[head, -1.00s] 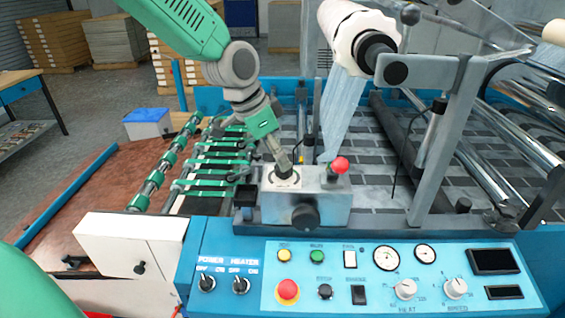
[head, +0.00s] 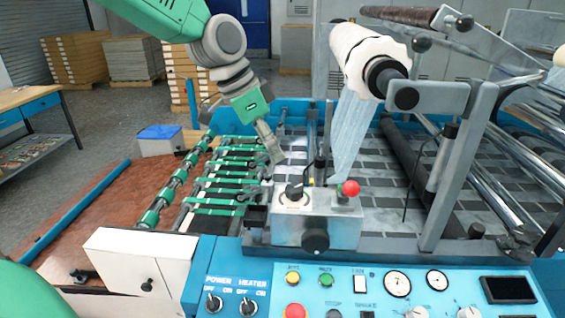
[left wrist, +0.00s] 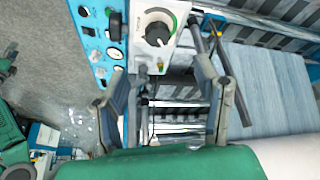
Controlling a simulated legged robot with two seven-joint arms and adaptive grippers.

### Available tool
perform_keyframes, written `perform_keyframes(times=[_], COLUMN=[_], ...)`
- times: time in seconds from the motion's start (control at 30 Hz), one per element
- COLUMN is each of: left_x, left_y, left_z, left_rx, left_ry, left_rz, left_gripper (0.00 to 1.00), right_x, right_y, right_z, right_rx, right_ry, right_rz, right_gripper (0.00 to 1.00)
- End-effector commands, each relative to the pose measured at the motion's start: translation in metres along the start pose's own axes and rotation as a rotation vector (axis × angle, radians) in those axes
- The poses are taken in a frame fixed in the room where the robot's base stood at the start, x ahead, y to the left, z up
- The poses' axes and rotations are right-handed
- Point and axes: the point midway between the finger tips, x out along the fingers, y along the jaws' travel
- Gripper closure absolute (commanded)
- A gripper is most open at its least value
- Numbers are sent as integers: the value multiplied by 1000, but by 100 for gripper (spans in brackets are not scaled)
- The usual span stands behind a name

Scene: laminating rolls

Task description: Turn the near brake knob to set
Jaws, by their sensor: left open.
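The brake knob (head: 294,192) is a black knob on a pale round dial, on top of a grey metal box (head: 290,231). In the left wrist view the knob (left wrist: 158,34) shows on its white dial, with a green arc along one edge. Which mark the knob points at is too small to tell. My left gripper (head: 275,155) is open and empty, above and behind the knob, apart from it. In the left wrist view its two fingers (left wrist: 160,70) are spread, with the knob beyond them. My right gripper is not in view.
A red ball lever (head: 349,188) stands on the box's right, and a black knob (head: 315,241) is on its front. The blue control panel (head: 260,281) lies in front. A film roll (head: 362,56) hangs at upper right. Green belts (head: 222,175) lie left.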

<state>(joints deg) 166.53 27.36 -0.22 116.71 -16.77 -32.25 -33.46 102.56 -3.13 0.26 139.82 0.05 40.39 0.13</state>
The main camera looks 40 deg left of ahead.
Motion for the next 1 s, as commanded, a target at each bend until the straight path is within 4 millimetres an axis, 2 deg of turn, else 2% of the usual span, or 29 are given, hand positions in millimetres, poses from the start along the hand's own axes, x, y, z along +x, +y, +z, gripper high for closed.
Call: perform_keyframes(times=[0.27, 0.5, 0.8, 1.0], left_x=[-4, 5, 26, 33], left_y=[-29, -48, -54, -55], left_z=[22, 46, 70, 76], left_rx=[95, 207, 332, 368], left_ry=[174, 386, 656, 737], left_rz=[161, 281, 349, 354], left_gripper=[43, 43, 43, 43], right_x=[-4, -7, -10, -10], right_y=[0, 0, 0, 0], right_z=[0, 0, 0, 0], right_rx=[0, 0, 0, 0], right_ry=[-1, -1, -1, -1], right_rz=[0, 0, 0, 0], right_gripper=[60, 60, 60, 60])
